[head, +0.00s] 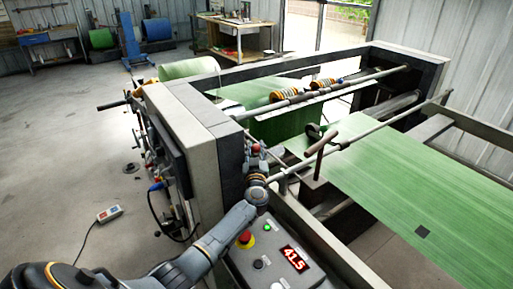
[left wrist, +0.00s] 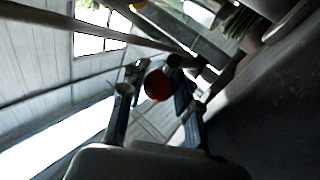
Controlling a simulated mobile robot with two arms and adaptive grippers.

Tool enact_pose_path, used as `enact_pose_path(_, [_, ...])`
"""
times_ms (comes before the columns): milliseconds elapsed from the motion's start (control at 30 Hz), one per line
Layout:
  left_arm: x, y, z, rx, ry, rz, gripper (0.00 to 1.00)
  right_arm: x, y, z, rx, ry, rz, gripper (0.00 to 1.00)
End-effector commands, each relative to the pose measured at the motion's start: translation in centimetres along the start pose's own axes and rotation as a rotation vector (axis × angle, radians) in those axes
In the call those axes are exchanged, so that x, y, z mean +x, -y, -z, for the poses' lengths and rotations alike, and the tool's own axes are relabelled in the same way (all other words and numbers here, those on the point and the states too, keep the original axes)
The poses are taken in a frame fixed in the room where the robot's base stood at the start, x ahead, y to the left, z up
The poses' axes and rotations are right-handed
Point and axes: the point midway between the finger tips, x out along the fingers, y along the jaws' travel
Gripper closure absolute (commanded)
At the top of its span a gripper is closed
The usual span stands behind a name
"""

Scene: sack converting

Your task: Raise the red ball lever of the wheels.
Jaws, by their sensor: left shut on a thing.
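The red ball (left wrist: 158,85) of the lever sits between the two fingers of my left gripper (left wrist: 157,90) in the left wrist view. The gripper is shut on it. In the head view my left gripper (head: 257,158) is at the inner side of the machine's near post, above the control box. The red ball is small there and mostly covered by the gripper. The lever's rod is hard to make out. Orange-and-black wheels (head: 286,95) sit on a crossbar over the green sheet. My right gripper is in neither view.
The grey machine post (head: 203,130) stands close beside my left forearm. A control box with a red stop button (head: 245,239) and a lit display (head: 294,258) is just below it. A long bar with a brown handle (head: 321,145) lies to the right, over the green sheet (head: 400,190).

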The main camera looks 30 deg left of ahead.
Motion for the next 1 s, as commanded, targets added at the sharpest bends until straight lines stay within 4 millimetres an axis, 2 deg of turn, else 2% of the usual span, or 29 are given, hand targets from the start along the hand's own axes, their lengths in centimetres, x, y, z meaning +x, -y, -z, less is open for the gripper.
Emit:
enact_pose_path(33, [-0.2,0.4,-1.8,-0.005,0.024,0.005,1.0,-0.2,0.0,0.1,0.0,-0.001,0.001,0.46])
enact_pose_path(233, [0.0,1.1,-4.6,-0.009,0.029,0.003,1.0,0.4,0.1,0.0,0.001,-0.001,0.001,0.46])
enact_pose_path(633, [0.0,1.0,-5.2,-0.014,0.034,-0.003,1.0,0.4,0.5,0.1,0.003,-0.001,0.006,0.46])
enact_pose_path(667, [0.0,1.0,-5.2,-0.014,0.035,-0.003,0.66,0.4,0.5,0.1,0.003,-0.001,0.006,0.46])
enact_pose_path(767, [0.0,1.0,-5.2,-0.013,0.034,-0.003,0.46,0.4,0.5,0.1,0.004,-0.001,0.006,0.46])
enact_pose_path(1000, [0.1,1.1,-4.9,-0.01,0.028,-0.001,0.46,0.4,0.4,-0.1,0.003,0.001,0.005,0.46])
